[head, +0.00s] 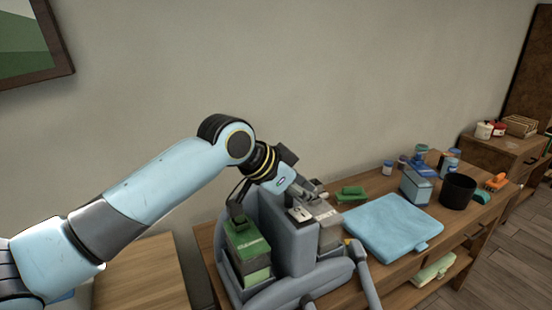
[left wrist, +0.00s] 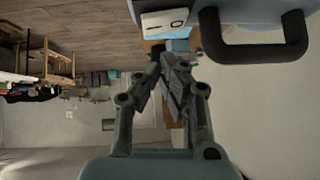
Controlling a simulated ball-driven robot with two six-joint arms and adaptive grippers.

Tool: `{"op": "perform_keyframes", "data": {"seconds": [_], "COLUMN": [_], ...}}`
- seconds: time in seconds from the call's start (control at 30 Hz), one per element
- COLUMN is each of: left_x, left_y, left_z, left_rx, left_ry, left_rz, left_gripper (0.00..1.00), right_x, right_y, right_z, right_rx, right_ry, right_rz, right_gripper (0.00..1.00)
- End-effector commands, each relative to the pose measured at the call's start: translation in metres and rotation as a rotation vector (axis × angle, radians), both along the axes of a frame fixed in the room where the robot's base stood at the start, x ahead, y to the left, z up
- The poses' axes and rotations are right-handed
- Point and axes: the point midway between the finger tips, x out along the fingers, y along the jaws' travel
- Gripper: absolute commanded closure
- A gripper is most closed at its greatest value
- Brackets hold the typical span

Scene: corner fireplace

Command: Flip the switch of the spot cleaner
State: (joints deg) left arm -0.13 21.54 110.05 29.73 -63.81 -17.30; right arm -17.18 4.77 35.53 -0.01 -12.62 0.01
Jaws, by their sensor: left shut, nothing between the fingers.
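The spot cleaner (head: 292,246) is a grey-blue machine on the wooden table, with a green-labelled tank (head: 246,243) on its left side and a grey tank (head: 328,230) on its right. Its switch (head: 300,214) is a small white plate with a dark mark on top of the body. The plate also shows at the top of the left wrist view (left wrist: 165,22), beside the black carry handle (left wrist: 255,42). My left gripper (head: 314,193) is shut and empty, just above and behind the switch. In the left wrist view its fingertips (left wrist: 168,60) are below the plate; contact cannot be told. My right gripper is out of view.
A folded blue towel (head: 393,226) lies right of the cleaner. Beyond it stand a blue box (head: 416,188), a black cup (head: 457,192) and a green brush or sponge (head: 351,194). The wall is behind. A bare wooden surface (head: 140,275) is at the left.

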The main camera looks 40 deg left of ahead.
Motion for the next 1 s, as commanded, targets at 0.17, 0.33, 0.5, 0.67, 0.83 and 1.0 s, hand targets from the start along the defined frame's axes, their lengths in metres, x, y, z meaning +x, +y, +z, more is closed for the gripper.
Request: {"op": "perform_keyframes", "data": {"seconds": [0.17,0.33,0.5,0.67,0.83,1.0], "left_x": [-0.015,-0.037,-0.051,-0.058,-0.060,-0.060], "left_y": [0.014,0.027,0.034,0.037,0.037,0.037], "left_z": [0.031,0.056,0.073,0.081,0.083,0.083], "left_rx": [0.011,0.011,0.008,0.005,0.000,0.000], "left_ry": [-0.002,-0.001,0.000,0.000,0.000,0.000], "left_rz": [-0.002,0.000,0.000,0.002,0.001,0.001], "left_gripper": [1.00,1.00,1.00,1.00,1.00,1.00], "right_x": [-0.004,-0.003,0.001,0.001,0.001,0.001], "right_y": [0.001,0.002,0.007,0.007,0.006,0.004], "right_z": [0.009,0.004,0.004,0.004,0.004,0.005], "right_rx": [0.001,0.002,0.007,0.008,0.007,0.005], "right_ry": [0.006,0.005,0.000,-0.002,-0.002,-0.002], "right_rz": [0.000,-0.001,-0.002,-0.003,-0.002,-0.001], "right_gripper": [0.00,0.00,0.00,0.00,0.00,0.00]}}
